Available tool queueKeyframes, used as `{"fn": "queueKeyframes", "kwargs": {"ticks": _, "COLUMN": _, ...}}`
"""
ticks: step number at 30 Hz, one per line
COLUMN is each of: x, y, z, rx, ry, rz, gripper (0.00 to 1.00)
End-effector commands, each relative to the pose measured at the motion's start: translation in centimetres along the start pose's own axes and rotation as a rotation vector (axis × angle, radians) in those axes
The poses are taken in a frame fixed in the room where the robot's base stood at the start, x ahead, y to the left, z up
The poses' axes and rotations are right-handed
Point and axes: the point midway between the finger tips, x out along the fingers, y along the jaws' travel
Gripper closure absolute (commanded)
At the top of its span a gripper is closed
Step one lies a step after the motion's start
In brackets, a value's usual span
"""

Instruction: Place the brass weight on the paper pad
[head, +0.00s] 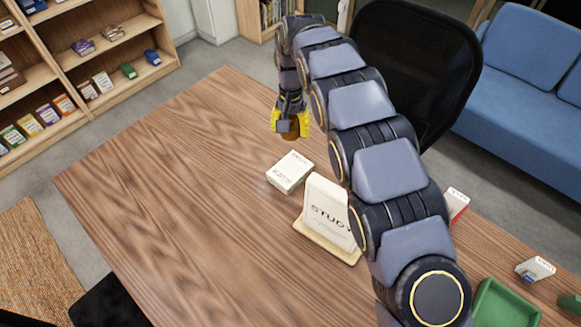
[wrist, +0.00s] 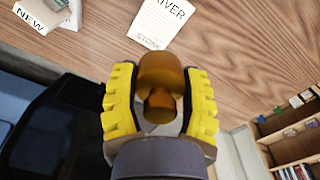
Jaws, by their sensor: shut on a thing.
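My gripper (head: 290,124) is shut on the brass weight (head: 290,130), near the table's far edge in the head view. In the wrist view the weight (wrist: 161,85) is a rounded, brown-gold knobbed piece between the yellow fingers of my gripper (wrist: 160,100). The white paper pad (head: 290,172) lies on the wooden table, nearer the head camera than the weight and apart from it. It also shows at the top of the wrist view as the pad (wrist: 158,22) with printed lettering; its top is bare.
A red-and-white box (head: 456,204), a green tray (head: 505,304) and a small white box (head: 535,268) are to the right. The left of the wooden table (head: 180,190) is clear. A black chair (head: 425,60) stands behind.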

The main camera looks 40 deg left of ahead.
Motion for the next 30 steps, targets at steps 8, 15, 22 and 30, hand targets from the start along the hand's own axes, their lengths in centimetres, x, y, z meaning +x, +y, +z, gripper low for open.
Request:
{"fn": "queueKeyframes", "kwargs": {"ticks": 8, "x": 3.2, "y": 0.0, "z": 0.1, "rx": -0.001, "ry": -0.001, "rz": 0.000, "gripper": 0.86}}
{"fn": "queueKeyframes", "kwargs": {"ticks": 15, "x": 7.0, "y": 0.1, "z": 0.1, "rx": -0.001, "ry": 0.000, "rz": 0.000, "gripper": 0.86}}
{"fn": "queueKeyframes", "kwargs": {"ticks": 22, "x": 9.6, "y": 0.1, "z": 0.0, "rx": 0.000, "ry": 0.002, "rz": -0.001, "gripper": 0.86}}
{"fn": "queueKeyframes", "kwargs": {"ticks": 30, "x": 12.8, "y": 0.1, "z": 0.1, "rx": 0.000, "ry": -0.001, "rz": 0.000, "gripper": 0.86}}
